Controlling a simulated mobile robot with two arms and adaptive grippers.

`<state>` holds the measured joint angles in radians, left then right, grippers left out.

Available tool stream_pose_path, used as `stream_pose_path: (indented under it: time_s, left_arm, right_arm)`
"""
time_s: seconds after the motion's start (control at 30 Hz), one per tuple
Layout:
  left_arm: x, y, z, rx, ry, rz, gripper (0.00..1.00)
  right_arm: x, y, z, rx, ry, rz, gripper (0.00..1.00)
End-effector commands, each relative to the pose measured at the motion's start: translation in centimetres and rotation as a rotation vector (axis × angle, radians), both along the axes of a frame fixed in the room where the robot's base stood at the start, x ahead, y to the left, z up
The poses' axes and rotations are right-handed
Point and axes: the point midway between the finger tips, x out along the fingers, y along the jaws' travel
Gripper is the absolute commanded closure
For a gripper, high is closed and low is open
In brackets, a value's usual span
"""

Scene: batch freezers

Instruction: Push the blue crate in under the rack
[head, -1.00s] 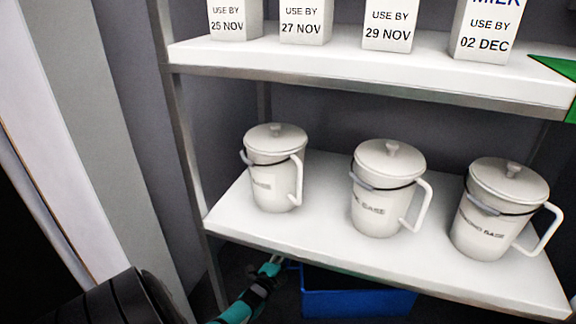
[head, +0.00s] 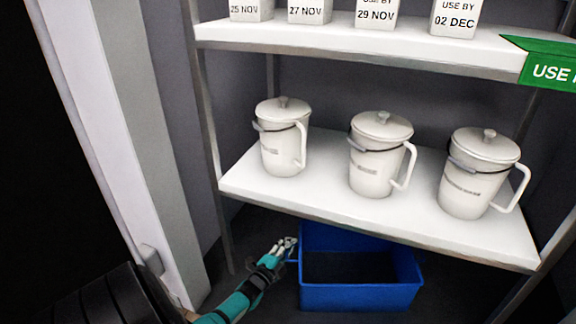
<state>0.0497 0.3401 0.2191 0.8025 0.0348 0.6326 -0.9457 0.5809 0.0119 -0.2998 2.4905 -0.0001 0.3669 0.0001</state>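The blue crate (head: 360,297) stands on the floor at the bottom of the picture. Its back part is under the lowest shelf of the rack (head: 330,207), and its front wall shows in front of the shelf edge. The crate looks empty and dark inside. My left gripper (head: 288,246) is at the crate's left side, close to its left wall near the back corner. Its fingers are small in the picture, and I cannot tell whether they touch the crate or how far they are apart. My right gripper is not in view.
Three lidded white jugs (head: 377,155) stand on the lower shelf. Dated cartons (head: 376,14) stand on the shelf above, with a green sign (head: 549,65) at its right end. A rack post (head: 212,150) rises left of my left gripper. A pale door edge (head: 110,120) stands further left.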

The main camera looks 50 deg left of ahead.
Motion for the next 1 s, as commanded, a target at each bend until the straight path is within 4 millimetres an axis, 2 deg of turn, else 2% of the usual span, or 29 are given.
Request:
stream_pose_path:
  time_s: [0.4, 0.67, 1.0]
  left_arm:
    - [-0.08, -0.14, -0.28, -0.005, 0.004, -0.002, 1.0]
    - [-0.02, -0.1, -0.16, -0.003, 0.003, -0.002, 0.67]
    - [-0.35, -0.17, -0.07, -0.001, 0.001, -0.003, 0.67]
  right_arm:
    - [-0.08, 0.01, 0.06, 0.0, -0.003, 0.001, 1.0]
    - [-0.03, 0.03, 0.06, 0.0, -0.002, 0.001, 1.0]
    - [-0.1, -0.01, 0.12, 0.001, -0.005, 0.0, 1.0]
